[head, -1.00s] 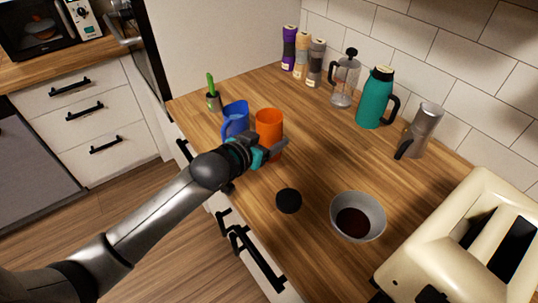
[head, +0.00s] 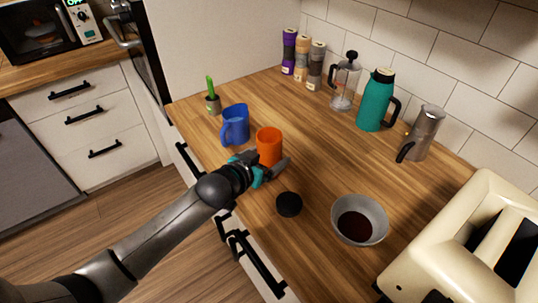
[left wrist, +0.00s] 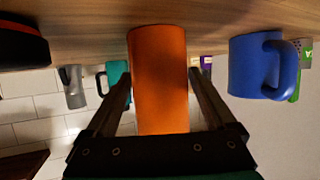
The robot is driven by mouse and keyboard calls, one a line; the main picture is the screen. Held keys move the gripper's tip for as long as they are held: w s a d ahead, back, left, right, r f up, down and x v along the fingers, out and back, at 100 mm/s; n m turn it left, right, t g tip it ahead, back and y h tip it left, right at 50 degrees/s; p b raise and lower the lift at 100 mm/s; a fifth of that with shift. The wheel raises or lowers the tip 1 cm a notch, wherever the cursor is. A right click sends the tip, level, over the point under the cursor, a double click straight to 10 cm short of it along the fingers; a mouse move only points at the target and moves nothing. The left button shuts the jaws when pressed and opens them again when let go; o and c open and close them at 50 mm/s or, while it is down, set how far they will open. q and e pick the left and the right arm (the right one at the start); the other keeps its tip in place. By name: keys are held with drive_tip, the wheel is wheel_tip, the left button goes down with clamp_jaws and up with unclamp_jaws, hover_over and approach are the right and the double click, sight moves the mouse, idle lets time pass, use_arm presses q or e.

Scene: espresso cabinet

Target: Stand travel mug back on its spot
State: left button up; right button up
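The orange mug (head: 268,145), with no handle in sight, stands upright at the counter's front part, right of the blue mug. It also shows in the left wrist view (left wrist: 158,80), which is upside down, with its base at or very near the wood. My left gripper (head: 272,171) is low at the mug's near side. In the wrist view its fingers (left wrist: 160,78) lie along both sides of the mug, closed against it. A black disc (head: 289,204) lies flat on the counter nearer the front. My right gripper is not in view.
A grey bowl (head: 359,220) with dark contents and a cream toaster (head: 455,245) are to the right. A teal jug (head: 376,100), French press (head: 345,83) and moka pot (head: 421,135) stand behind.

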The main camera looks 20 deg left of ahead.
use_arm(q)
drive_tip(key=shift+o, duration=0.6)
drive_tip(key=shift+r, duration=0.1)
drive_tip(key=shift+s+r, duration=0.1)
drive_tip(key=shift+r, duration=0.05)
drive_tip(key=p+v, duration=0.2)
drive_tip(key=v, duration=0.9)
drive_tip(key=shift+s+a, duration=0.2)
drive_tip(key=shift+s, duration=0.15)
